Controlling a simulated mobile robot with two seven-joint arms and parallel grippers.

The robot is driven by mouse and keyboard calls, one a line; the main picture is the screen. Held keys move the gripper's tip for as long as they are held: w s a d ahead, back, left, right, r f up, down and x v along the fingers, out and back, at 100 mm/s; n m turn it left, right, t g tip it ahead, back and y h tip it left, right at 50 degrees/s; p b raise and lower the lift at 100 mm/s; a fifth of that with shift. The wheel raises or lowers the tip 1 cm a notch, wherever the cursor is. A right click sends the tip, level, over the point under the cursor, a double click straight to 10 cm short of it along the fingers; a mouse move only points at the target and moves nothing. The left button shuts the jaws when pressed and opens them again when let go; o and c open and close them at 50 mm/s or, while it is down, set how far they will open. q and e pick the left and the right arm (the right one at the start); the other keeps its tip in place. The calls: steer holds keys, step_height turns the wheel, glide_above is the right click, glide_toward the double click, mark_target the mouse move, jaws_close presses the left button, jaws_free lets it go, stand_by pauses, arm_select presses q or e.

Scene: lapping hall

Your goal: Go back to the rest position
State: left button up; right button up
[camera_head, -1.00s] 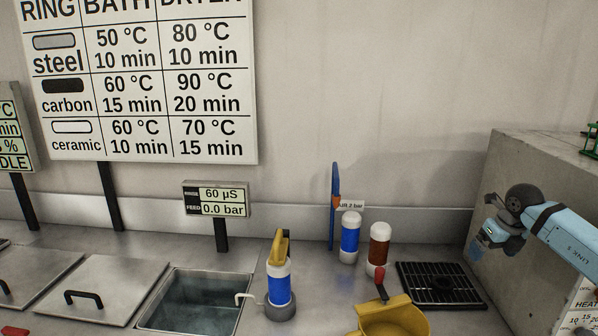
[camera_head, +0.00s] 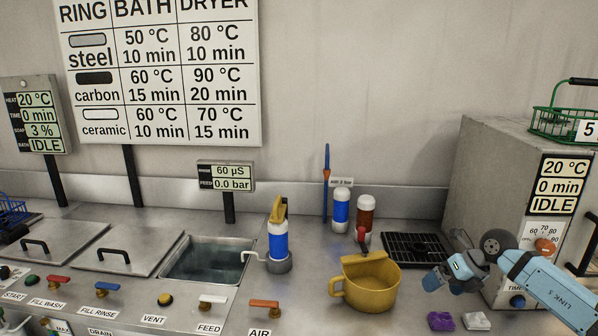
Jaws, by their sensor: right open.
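My right gripper (camera_head: 447,279) comes in from the right on its light-blue arm, above the counter in front of the grey dryer box (camera_head: 462,180). It is open, and I see nothing between its fingers. A yellow mug-like cup (camera_head: 370,285) stands on the counter just left of it, apart from the gripper. A purple block (camera_head: 440,321) and a pale block (camera_head: 476,321) lie below the gripper near the front. My left gripper is not in view.
An open water basin (camera_head: 205,262) and lidded baths (camera_head: 125,250) are at left. Blue (camera_head: 341,210) and red-brown (camera_head: 365,215) cylinders and a black grate (camera_head: 415,249) are behind the cup. A green basket (camera_head: 560,122) tops the dryer.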

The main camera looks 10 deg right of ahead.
steer(key=s+a+f+m+t+y+b, duration=0.1)
steer(key=s+a+f+m+t+y, duration=0.2)
steer(key=a, duration=0.5)
steer(key=s+a+f+m+t+y+b, duration=0.2)
steer(key=s+a+f+m+y, duration=0.15)
steer(key=a, duration=0.45)
steer(key=s+a+f+m+t+y+b, duration=0.1)
steer(key=s+a+f+m+t+y, duration=0.2)
steer(key=a, duration=0.5)
arm_select(q)
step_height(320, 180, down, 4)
steer(key=b, duration=0.4)
arm_select(e)
steer(key=s+a+f+m+h, duration=0.1)
steer(key=s+f+m+h, duration=0.6)
steer(key=s+m, duration=0.45)
steer(key=s+a+f+m+h, duration=0.1)
steer(key=s+f+m+h, duration=0.3)
steer(key=s+f+m, duration=0.75)
arm_select(q)
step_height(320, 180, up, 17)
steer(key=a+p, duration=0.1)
steer(key=p, duration=2.2)
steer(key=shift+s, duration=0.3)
arm_select(e)
step_height(320, 180, up, 19)
steer(key=d+m, duration=0.1)
steer(key=shift+w+d+f+g, duration=0.15)
steer(key=shift+w+d+g, duration=0.15)
steer(key=shift+g, duration=0.1)
